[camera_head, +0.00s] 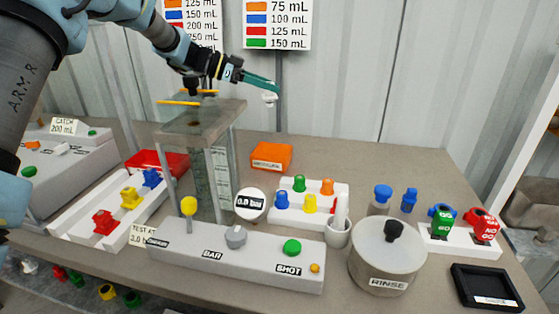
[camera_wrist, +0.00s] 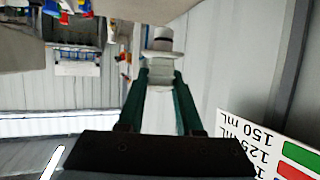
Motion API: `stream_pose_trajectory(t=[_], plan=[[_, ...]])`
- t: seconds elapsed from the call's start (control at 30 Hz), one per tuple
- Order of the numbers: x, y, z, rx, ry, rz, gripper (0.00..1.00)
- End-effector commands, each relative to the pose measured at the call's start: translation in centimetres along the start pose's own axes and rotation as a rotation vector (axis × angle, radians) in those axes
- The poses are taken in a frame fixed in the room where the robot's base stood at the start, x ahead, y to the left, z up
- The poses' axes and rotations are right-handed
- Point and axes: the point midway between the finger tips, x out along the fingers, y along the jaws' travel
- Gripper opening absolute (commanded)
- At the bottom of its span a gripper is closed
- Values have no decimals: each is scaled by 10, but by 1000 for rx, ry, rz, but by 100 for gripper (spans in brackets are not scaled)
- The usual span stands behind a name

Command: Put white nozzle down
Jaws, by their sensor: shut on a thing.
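The white nozzle (camera_head: 270,97) is at the tip of my gripper (camera_head: 268,88), held in the air above the bench and in front of the wall. In the wrist view the two green fingers of my gripper (camera_wrist: 161,85) are closed on the sides of the pale nozzle (camera_wrist: 160,66), whose rounded end points away from me. The nozzle is clear of the bench and touches nothing but the fingers. Parts of it are hidden between the fingers.
A clear pump column (camera_head: 205,160) stands left of my gripper. The bench right of the orange box is clear.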

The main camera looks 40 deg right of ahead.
Motion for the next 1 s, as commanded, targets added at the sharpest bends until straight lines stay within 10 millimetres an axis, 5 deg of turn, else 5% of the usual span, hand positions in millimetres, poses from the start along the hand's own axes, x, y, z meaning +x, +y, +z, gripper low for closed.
stream_pose_trajectory(t=[0.17, 0.7, 1.0], plan=[[3, 0, 8, -4, 1, 1, 0], [49, 1, 118, -4, 1, 1, 0], [58, 1, 140, -2, 0, 0, 0]])
